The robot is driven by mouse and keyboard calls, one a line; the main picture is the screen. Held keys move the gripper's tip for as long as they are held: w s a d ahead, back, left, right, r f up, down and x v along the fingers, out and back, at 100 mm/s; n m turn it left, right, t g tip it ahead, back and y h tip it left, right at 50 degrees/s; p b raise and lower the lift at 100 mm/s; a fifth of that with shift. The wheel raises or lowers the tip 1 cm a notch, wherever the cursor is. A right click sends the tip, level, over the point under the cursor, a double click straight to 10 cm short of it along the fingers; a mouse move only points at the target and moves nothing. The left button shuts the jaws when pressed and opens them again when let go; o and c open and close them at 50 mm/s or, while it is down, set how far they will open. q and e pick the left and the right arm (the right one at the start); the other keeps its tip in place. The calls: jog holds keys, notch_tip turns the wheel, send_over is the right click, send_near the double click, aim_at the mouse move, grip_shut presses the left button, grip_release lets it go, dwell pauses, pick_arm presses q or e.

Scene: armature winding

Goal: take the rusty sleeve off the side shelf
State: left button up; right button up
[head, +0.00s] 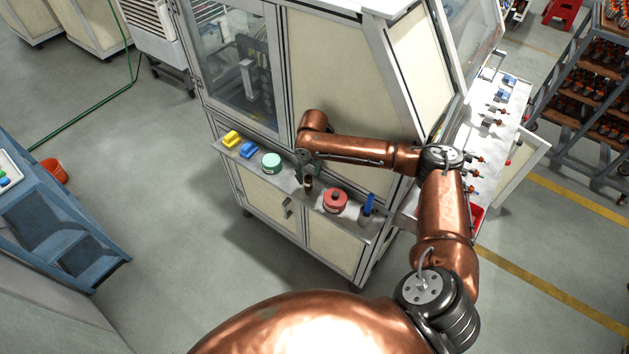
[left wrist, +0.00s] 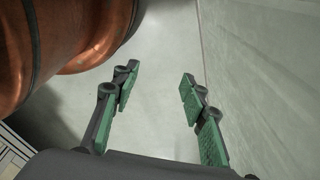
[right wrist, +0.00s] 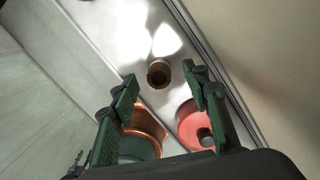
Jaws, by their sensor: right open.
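The rusty sleeve (right wrist: 159,73) stands on the side shelf (right wrist: 130,20) in the right wrist view, a small brown ring with a dark bore. It lies ahead of my right gripper (right wrist: 162,88), between the lines of its open fingers, and nothing is held. In the head view the sleeve (head: 308,184) is a small dark brown piece just below my right gripper (head: 304,163), which partly covers it. My left gripper (left wrist: 160,90) is open and empty above the floor in the left wrist view. It is not in the head view.
A red spool (head: 335,200) and a blue-topped item (head: 367,207) lie right. The machine cabinet wall (head: 330,70) rises behind.

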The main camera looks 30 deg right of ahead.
aim_at(308, 177)
jog(key=f, duration=0.3)
jog(key=f+p, duration=0.1)
jog(key=shift+w+a+f, duration=0.15)
jog(key=shift+w+f, duration=0.05)
jog(key=shift+w, duration=0.05)
jog(key=shift+f, duration=0.3)
jog(key=shift+c, duration=0.2)
grip_shut()
